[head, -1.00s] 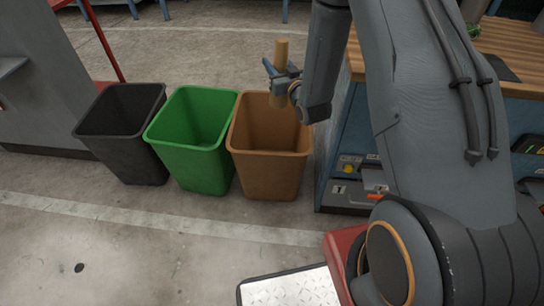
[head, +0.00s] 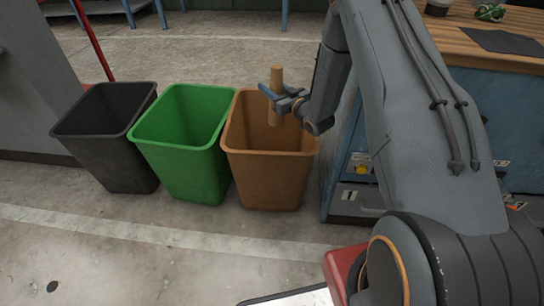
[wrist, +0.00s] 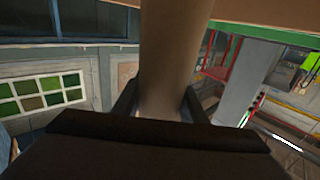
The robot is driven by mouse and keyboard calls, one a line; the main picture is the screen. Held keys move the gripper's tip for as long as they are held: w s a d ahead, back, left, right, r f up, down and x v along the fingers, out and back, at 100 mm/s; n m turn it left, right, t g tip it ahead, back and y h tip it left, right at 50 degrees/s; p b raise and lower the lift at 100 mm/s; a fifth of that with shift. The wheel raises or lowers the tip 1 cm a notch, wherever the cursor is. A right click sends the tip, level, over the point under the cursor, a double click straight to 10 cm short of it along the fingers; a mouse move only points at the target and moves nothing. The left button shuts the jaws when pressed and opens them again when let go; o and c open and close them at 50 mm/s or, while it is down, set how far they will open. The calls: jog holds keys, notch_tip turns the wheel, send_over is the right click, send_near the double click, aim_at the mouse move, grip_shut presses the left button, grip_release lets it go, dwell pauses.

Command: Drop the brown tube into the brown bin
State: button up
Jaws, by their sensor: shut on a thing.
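The brown tube (head: 276,82) is upright in my gripper (head: 279,101), which is shut on it around its middle. In the head view the tube and gripper overlap the opening of the brown bin (head: 268,181); the exact height above the rim is hard to judge. In the wrist view the tube (wrist: 172,60) stands between the two dark fingers (wrist: 160,103). The inside bottom of the brown bin is hidden.
A green bin (head: 185,170) stands left of the brown bin, and a black bin (head: 115,155) stands left of that. A workbench with a wooden top (head: 465,38) is at the right. The floor in front of the bins is clear.

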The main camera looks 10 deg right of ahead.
notch_tip(320, 180, down, 6)
jog(key=b, duration=0.3)
jog(key=shift+r, duration=0.25)
jog(key=o, duration=1.1)
jog(key=shift+o, duration=0.2)
jog(key=shift+r, duration=0.1)
notch_tip(320, 180, up, 10)
jog(key=p, duration=0.2)
